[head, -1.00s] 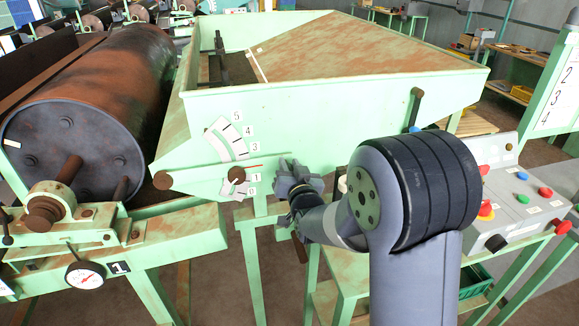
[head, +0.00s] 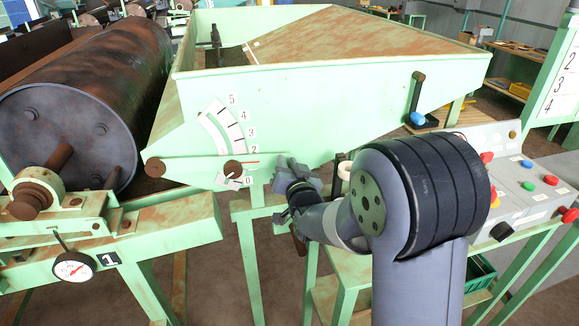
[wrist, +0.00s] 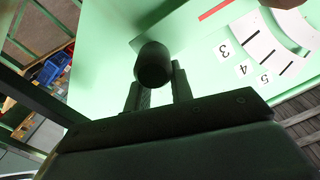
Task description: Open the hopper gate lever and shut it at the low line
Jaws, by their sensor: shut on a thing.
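The green hopper (head: 320,110) stands in the middle of the head view. My gripper (head: 282,174) is at the lever's right end. In the wrist view, the fingers (wrist: 157,92) are shut on the dark round handle (wrist: 153,62); the contact is partly hidden.
A rusty drum (head: 85,105) stands at left, with a dial gauge (head: 73,267) below it. A dark handle with a blue ball (head: 417,118) is on the hopper's right side. A control box with coloured buttons (head: 522,187) stands to the right of my arm.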

